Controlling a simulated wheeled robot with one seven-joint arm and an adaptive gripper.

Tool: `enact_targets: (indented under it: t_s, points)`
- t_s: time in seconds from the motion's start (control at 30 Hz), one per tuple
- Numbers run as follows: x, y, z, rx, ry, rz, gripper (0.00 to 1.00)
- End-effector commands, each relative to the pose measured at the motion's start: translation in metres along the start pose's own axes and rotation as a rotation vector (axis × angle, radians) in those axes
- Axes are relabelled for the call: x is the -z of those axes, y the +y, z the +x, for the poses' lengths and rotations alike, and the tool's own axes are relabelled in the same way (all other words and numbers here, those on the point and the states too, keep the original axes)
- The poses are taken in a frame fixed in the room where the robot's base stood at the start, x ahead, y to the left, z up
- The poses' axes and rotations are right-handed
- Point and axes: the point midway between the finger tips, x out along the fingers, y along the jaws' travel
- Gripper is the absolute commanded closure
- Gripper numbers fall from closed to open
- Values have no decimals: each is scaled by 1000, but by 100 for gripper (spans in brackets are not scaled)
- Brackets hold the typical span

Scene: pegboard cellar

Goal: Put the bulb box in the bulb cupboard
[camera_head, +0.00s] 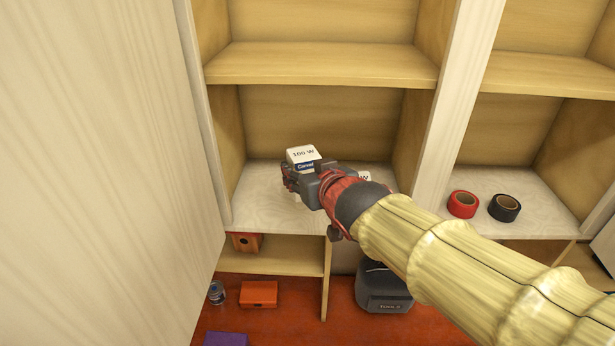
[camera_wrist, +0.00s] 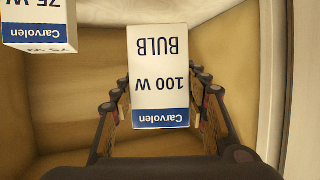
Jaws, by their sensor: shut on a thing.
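The bulb box (camera_head: 303,157), white with a blue band and marked 100 W, is inside the lower compartment of the open cupboard (camera_head: 262,212). My gripper (camera_head: 301,182) is shut on it, reaching in from the lower right. In the wrist view the box (camera_wrist: 160,70) sits between both fingers, its BULB label upside down. I cannot tell whether its base touches the compartment floor. A second white box (camera_head: 364,176) is mostly hidden behind my gripper. A 75 W box (camera_wrist: 38,22) shows at the top left of the wrist view, apart from the held one.
A pale upright panel (camera_head: 100,150) stands at the left. An upper shelf (camera_head: 320,66) runs above the box. Red tape (camera_head: 462,204) and black tape (camera_head: 504,208) lie in the right compartment. An orange box (camera_head: 258,294), a can (camera_head: 216,292) and a dark container (camera_head: 383,290) are below.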

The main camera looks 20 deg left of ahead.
Motion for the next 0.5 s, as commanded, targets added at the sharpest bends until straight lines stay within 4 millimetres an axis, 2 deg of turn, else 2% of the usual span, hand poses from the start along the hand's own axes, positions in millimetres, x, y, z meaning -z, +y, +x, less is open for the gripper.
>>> enact_targets:
  t_s: [0.1, 0.2, 0.5]
  points:
    - [-17, 9, 25, -1, -3, 1, 81]
    - [-26, 14, 40, -1, -3, 0, 81]
    - [-39, 22, 62, -1, -3, 0, 81]
